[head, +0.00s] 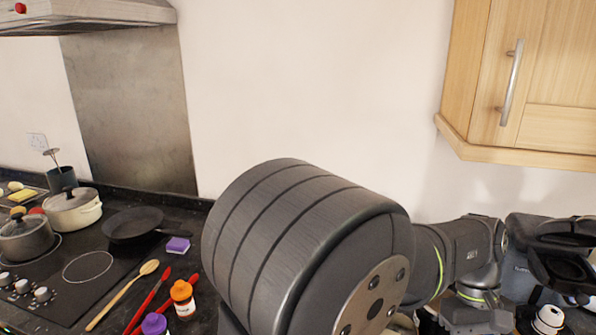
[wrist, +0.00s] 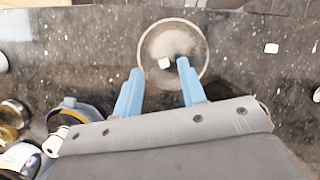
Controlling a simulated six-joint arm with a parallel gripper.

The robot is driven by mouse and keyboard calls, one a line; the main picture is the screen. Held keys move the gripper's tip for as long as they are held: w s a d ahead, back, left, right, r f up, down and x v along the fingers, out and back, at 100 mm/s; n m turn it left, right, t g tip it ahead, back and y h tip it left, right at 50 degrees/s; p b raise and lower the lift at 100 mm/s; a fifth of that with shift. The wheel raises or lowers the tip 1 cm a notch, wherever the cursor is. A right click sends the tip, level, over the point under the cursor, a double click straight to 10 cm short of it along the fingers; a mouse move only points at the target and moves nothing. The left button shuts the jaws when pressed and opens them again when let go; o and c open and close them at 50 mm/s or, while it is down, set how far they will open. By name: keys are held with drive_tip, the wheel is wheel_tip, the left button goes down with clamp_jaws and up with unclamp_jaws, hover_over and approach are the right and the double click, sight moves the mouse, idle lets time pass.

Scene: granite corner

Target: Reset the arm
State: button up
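My gripper (wrist: 158,68) shows in the wrist view as two blue fingers set well apart, with nothing clasped between them. It is open. Past the fingertips, a round, pale-rimmed dish (wrist: 149,43) lies on the dark counter (wrist: 90,50). A small white piece (wrist: 164,63) shows over the dish, between the fingertips in the picture; its height cannot be told. In the head view my large dark arm links fill the middle and lower right, and I cannot make out the fingers there.
In the head view, a hob with pots (head: 72,214), a frying pan (head: 133,225), a purple sponge (head: 178,245), utensils and an orange-lidded jar (head: 183,298) lie left of my arm. A wall cupboard (head: 562,80) hangs upper right. Jars (wrist: 14,115) crowd the wrist view's lower left.

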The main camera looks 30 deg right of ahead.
drive_tip(key=shift+f, duration=0.5)
drive_tip(key=v, duration=1.7)
drive_tip(key=x, duration=1.7)
drive_tip(key=shift+s+a+f, duration=0.1)
drive_tip(key=shift+f, duration=0.3)
wheel_tip(320, 180, up, 6)
drive_tip(key=w, duration=0.1)
drive_tip(key=w+a+f+n+h, duration=0.1)
drive_tip(key=w+f+n, duration=0.1)
drive_tip(key=w, duration=1)
drive_tip(key=w+a+f+n, duration=0.1)
drive_tip(key=w+a+f, duration=0.1)
drive_tip(key=w, duration=1.1)
drive_tip(key=w+a+f+n, duration=0.2)
drive_tip(key=w+a+f, duration=0.1)
drive_tip(key=w+a, duration=0.7)
drive_tip(key=w+a+f+n+h, duration=0.1)
drive_tip(key=w+a+f, duration=0.1)
drive_tip(key=w+a, duration=0.8)
drive_tip(key=w, duration=0.3)
drive_tip(key=shift+w+a+f+n+h, duration=0.25)
drive_tip(key=shift+w+f+n+h, duration=0.05)
drive_tip(key=shift+f+n, duration=0.1)
